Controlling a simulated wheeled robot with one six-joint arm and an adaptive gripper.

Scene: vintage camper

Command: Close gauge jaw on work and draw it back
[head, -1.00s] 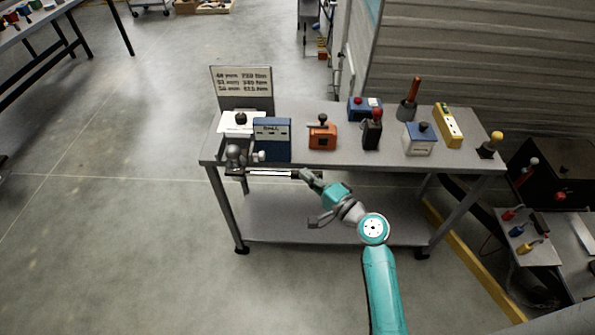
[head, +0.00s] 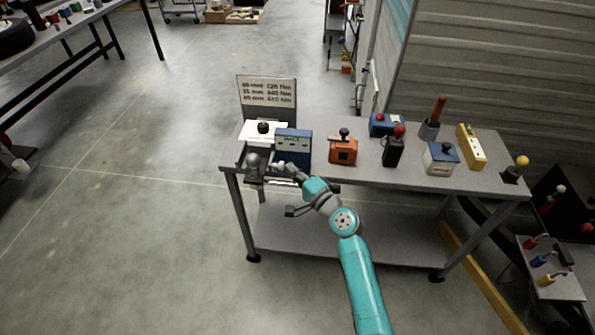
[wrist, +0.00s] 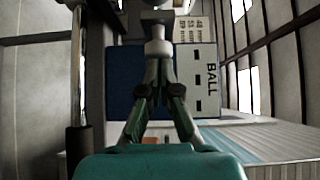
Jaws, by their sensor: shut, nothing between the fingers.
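The gauge is at the left front edge of the bench, with a dark grey rounded work piece (head: 254,162) at its left end. A light grey jaw piece (head: 281,165) is just right of the work; I cannot tell whether they touch. My gripper (head: 291,170) is at the jaw piece's right side. In the wrist view my gripper (wrist: 160,88) has its fingers drawn together, with a grey knob (wrist: 158,48) right beyond the tips. Contact with it is unclear. A bright rod (wrist: 80,60) runs along the left; my arm hides much of the rail.
A blue box (head: 293,146) stands close behind the gripper, its BALL label also in the wrist view (wrist: 205,78). An orange box (head: 343,150), several other knobbed boxes and a sign board (head: 267,92) stand on the bench (head: 400,177). Floor in front is clear.

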